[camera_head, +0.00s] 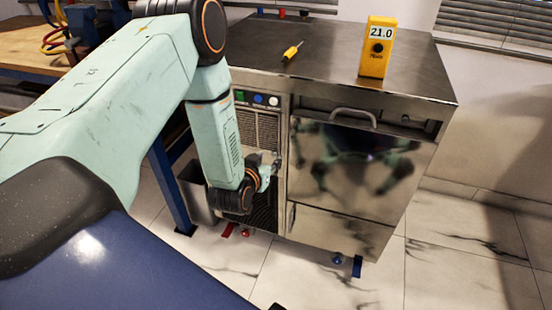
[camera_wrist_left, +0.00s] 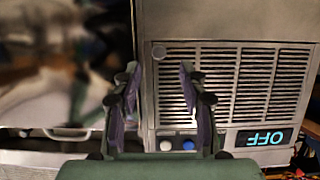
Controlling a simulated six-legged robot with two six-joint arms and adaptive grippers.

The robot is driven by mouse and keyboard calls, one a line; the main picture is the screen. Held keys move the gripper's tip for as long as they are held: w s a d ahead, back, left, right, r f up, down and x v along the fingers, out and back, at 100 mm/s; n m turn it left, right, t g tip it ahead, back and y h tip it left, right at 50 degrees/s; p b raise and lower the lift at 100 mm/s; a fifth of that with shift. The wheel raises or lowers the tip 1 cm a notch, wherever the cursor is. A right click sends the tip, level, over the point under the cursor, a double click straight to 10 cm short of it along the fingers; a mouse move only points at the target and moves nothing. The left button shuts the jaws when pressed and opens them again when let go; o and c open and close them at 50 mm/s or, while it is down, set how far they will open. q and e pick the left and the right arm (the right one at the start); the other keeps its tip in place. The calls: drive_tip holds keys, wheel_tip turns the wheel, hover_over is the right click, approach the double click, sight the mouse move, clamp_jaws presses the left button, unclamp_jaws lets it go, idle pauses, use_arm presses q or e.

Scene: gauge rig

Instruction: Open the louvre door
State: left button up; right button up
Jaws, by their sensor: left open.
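The louvre door (camera_head: 256,132) is the slatted metal panel at the left of the steel cabinet's front, below a row of buttons. It looks shut. In the left wrist view, which is upside down, its slats (camera_wrist_left: 235,85) fill the right side, and a small round knob (camera_wrist_left: 158,52) sits at a corner of the slatted panel. My left gripper (camera_head: 273,163) is at the door's lower right corner in the head view. In the left wrist view its two fingers (camera_wrist_left: 159,70) are apart, with the knob showing in the gap just beyond the tips. Contact cannot be told.
A larger steel door with a bar handle (camera_head: 352,116) is right of the louvre door. A yellow gauge (camera_head: 376,50) reading 21.0 and a yellow screwdriver (camera_head: 292,52) are on the cabinet top. A display reading OFF (camera_wrist_left: 265,137) adjoins the buttons. A grey bin (camera_head: 195,190) stands left.

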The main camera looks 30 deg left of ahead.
sight(274, 155)
use_arm(q)
drive_tip(key=b+x, duration=0.1)
drive_tip(key=x, duration=0.2)
drive_tip(key=shift+w+a+f, duration=0.1)
drive_tip(key=shift+w+f, duration=0.2)
drive_tip(key=shift+f, duration=0.05)
drive_tip(key=shift+w, duration=0.3)
drive_tip(key=shift+c, duration=0.2)
clamp_jaws()
